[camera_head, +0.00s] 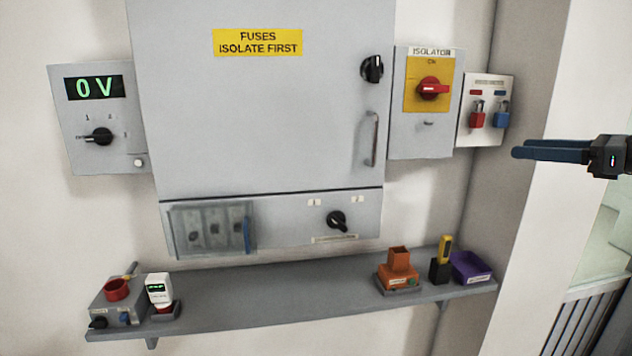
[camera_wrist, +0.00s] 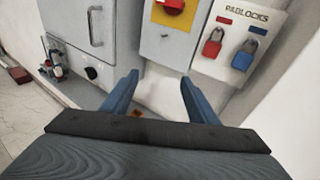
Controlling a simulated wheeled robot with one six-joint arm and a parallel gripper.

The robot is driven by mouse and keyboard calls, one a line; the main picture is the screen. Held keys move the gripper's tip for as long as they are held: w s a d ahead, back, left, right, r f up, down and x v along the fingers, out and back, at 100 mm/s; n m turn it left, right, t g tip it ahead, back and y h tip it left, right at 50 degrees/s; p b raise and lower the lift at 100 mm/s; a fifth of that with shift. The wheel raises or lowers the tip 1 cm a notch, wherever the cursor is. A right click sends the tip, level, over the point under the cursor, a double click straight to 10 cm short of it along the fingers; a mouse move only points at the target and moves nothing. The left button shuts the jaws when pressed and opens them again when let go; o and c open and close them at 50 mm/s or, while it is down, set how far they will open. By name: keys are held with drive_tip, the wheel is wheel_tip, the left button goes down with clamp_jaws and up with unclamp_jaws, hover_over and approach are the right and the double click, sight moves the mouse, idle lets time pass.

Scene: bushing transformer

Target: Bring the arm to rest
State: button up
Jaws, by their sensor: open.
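My gripper (camera_head: 516,153) reaches in from the right edge in the head view, in front of the white wall to the right of the padlock board. In the wrist view my gripper (camera_wrist: 160,92) shows two blue fingers set wide apart with nothing between them. It is open, empty and touches nothing that I can see. The padlock board (camera_head: 486,110) with a red padlock (camera_head: 477,119) and a blue padlock (camera_head: 501,117) is to its left in the head view.
The grey fuse cabinet (camera_head: 250,120) is shut. The isolator (camera_head: 429,88) has a red handle. A meter panel (camera_head: 97,118) reads 0 V. The shelf (camera_head: 280,292) below holds an orange device (camera_head: 397,272), a purple tray (camera_head: 474,267) and a white tester (camera_head: 159,289). The shelf's middle is clear.

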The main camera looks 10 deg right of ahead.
drive_tip(key=s+a+f+n+g+h+b, duration=0.15)
drive_tip(key=a+f+n+g, duration=0.35)
drive_tip(key=a+f, duration=0.55)
drive_tip(key=s+a+f+n+g, duration=0.2)
drive_tip(key=a+f+n+g, duration=0.3)
drive_tip(key=a+f, duration=0.55)
drive_tip(key=s+a+f+n+g+h+b, duration=0.1)
drive_tip(key=s+a+f+n+g+h, duration=0.1)
drive_tip(key=s+a+f+n+h, duration=0.5)
drive_tip(key=s+a+f+n, duration=0.2)
drive_tip(key=f+n, duration=0.3)
drive_tip(key=n, duration=0.7)
drive_tip(key=shift+a, duration=0.55)
drive_tip(key=shift+s+f, duration=0.1)
